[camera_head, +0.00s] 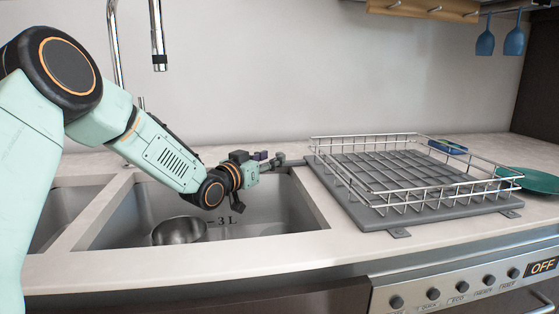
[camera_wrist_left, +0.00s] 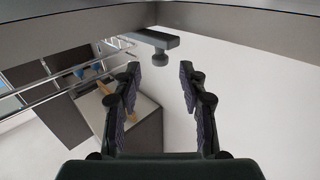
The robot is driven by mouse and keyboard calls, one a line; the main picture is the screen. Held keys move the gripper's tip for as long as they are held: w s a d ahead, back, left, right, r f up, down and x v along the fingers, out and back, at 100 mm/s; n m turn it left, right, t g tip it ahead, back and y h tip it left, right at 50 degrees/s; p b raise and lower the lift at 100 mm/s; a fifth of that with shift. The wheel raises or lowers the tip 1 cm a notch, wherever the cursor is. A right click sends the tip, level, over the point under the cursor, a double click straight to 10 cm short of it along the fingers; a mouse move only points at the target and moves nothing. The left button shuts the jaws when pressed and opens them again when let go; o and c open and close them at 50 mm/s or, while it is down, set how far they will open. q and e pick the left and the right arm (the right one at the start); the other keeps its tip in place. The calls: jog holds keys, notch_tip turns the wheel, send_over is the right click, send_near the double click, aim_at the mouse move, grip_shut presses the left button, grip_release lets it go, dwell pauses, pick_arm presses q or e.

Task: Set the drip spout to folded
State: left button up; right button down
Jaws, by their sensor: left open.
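The drip spout (camera_head: 292,162) is a short grey bar at the left edge of the dish rack's grey tray (camera_head: 365,214), reaching left over the sink's far right corner. In the left wrist view the spout (camera_wrist_left: 150,38) ends in a round knob (camera_wrist_left: 160,58). My left gripper (camera_head: 262,160) is over the right sink basin, just left of the spout. In its wrist view the two fingers (camera_wrist_left: 160,72) stand apart, with the knob centred just beyond the tips and a clear gap on both sides. I cannot tell exact depth. My right gripper is not in view.
The wire rack (camera_head: 410,170) stands on the tray on the counter. A metal bowl (camera_head: 180,230) sits in the sink (camera_head: 270,215). The tap (camera_head: 157,35) rises behind my left arm. A green plate (camera_head: 530,180) and a blue item (camera_head: 447,147) lie at the right.

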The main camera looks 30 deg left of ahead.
aim_at(280, 153)
pick_arm(q)
jog(key=shift+w+d+b, duration=0.2)
jog(key=shift+w+b, duration=0.1)
jog(key=shift+w, duration=0.95)
jog(key=shift+w+d+b, duration=0.2)
jog(key=shift+w+b, duration=0.1)
jog(key=shift+w, duration=0.95)
jog(key=shift+c, duration=0.5)
grip_shut()
